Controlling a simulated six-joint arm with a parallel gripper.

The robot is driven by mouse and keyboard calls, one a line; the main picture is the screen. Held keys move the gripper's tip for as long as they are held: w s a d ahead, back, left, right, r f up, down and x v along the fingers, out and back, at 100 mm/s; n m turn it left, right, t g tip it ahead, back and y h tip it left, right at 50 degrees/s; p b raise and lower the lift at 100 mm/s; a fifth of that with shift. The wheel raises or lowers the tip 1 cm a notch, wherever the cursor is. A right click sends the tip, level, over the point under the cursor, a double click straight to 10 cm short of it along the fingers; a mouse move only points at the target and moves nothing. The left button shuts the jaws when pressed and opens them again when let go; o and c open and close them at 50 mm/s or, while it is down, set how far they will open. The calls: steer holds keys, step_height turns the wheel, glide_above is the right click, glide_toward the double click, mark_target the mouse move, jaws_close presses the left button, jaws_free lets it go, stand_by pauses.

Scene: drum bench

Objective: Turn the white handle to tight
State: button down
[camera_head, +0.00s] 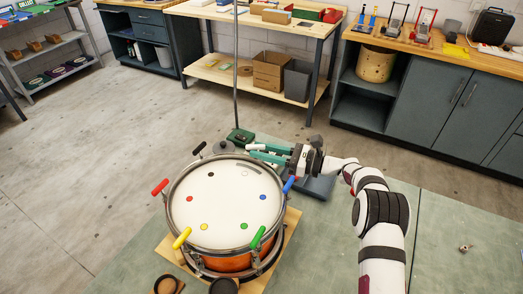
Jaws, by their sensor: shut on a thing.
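A drum with a white head (225,208) and an orange shell (228,264) stands on a wooden board (291,222) on the bench. Coloured handles stick out around its rim: red (160,187), black (200,149), blue (289,184), green (257,237) and yellow (181,238). The white handle (254,147) is at the drum's far right edge, its pale end showing past the fingers. My gripper (264,154), with teal fingers, reaches in from the right and is shut on the white handle. The fingers hide most of the handle and its joint with the rim.
A thin upright pole (236,75) and a green box (240,136) stand just behind the drum. Dark round items (168,285) lie at the front edge of view. The greenish bench top (460,225) is mostly clear at right. Shelves and cabinets stand farther back.

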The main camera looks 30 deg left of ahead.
steer(key=shift+s+a, duration=0.2)
steer(key=shift+s, duration=0.05)
steer(key=shift+m+t, duration=0.7)
steer(key=shift+t, duration=0.4)
steer(key=shift+c, duration=2.3)
jaws_free()
steer(key=shift+d, duration=0.1)
steer(key=d, duration=1.5)
steer(key=shift+w+d, duration=0.25)
steer(key=shift+d, duration=0.15)
